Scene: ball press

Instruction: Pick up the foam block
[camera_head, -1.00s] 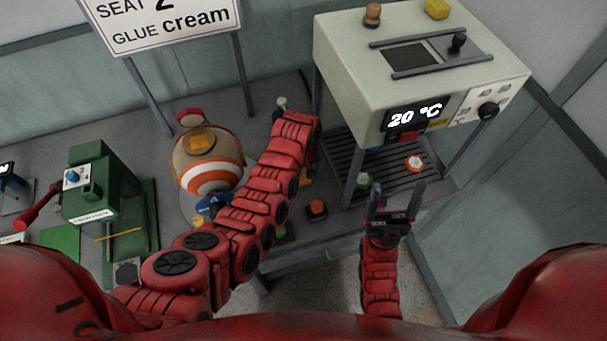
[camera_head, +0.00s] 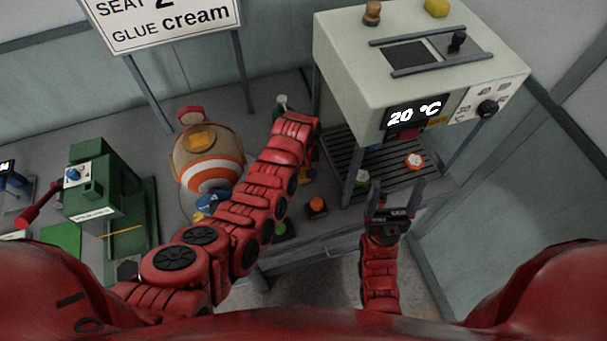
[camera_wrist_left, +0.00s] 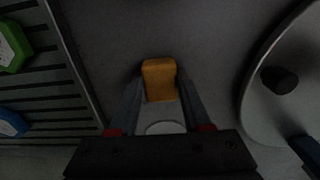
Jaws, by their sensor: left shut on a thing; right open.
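The foam block, an orange-yellow block (camera_wrist_left: 159,78), shows in the left wrist view between the fingertips of my left gripper (camera_wrist_left: 160,100). The gripper is shut on it, just above or at the grey table surface; I cannot tell which. In the head view my left arm hides most of that gripper and the block. My right gripper (camera_head: 397,190) is open and empty, in front of the slatted rack under the pale machine.
The pale oven-like machine (camera_head: 350,75) reads 20 °C; its slatted rack (camera_head: 345,150) holds a red-and-white piece (camera_head: 413,161). A striped ball (camera_head: 207,160) stands left of my left arm. A green press (camera_head: 95,185) is farther left. An orange-topped button (camera_head: 317,205) sits near the table front.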

